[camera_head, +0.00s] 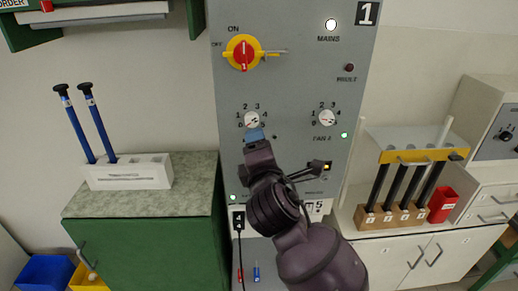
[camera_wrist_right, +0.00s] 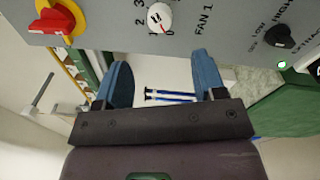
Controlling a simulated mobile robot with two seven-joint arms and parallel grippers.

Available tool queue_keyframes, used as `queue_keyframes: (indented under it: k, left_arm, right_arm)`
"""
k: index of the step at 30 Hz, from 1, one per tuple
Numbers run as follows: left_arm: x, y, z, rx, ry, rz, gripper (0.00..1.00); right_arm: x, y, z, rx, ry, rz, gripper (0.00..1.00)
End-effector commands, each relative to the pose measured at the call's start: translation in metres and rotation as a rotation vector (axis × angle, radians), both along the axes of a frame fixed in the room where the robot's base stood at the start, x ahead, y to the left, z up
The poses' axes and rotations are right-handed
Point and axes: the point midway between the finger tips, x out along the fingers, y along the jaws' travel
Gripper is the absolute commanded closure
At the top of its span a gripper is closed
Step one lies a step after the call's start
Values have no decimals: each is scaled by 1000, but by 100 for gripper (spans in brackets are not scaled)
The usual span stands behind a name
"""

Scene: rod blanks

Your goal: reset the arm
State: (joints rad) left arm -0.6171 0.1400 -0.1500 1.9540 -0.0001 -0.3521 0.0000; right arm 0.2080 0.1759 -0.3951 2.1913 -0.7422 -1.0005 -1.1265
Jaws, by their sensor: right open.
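My right gripper (camera_head: 255,135) reaches up in front of the grey control panel (camera_head: 290,80), its blue fingertips just below the left white dial (camera_head: 251,119). In the right wrist view the gripper (camera_wrist_right: 163,75) is open, with nothing between its two blue fingers. A white dial labelled FAN 1 (camera_wrist_right: 158,18) lies beyond the fingertips there; I cannot tell how far. My right arm hides part of the lower panel. My left gripper is not in view.
The panel carries a red and yellow main switch (camera_head: 243,53) and a right dial (camera_head: 327,117). At left, a white rack (camera_head: 130,172) with two blue rods stands on a green cabinet (camera_head: 150,235). At right, a wooden block (camera_head: 390,217) holds several black rods beside a red cup (camera_head: 442,204).

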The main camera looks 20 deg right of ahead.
Motion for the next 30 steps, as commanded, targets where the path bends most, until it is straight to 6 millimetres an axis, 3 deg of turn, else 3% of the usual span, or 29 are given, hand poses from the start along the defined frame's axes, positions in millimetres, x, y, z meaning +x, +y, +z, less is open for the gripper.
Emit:
queue_keyframes:
  k: [10, 18, 23, 30]
  left_arm:
    - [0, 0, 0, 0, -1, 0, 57]
    - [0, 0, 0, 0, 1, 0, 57]
    - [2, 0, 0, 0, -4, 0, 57]
    - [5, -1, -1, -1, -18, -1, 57]
  right_arm:
    - [0, 3, 2, 97, -33, 24, 36]
    - [12, 28, -3, 569, -90, 241, 36]
    - [11, 23, -47, 903, -35, 308, 36]
    - [-23, -14, -158, 1420, 81, 238, 36]
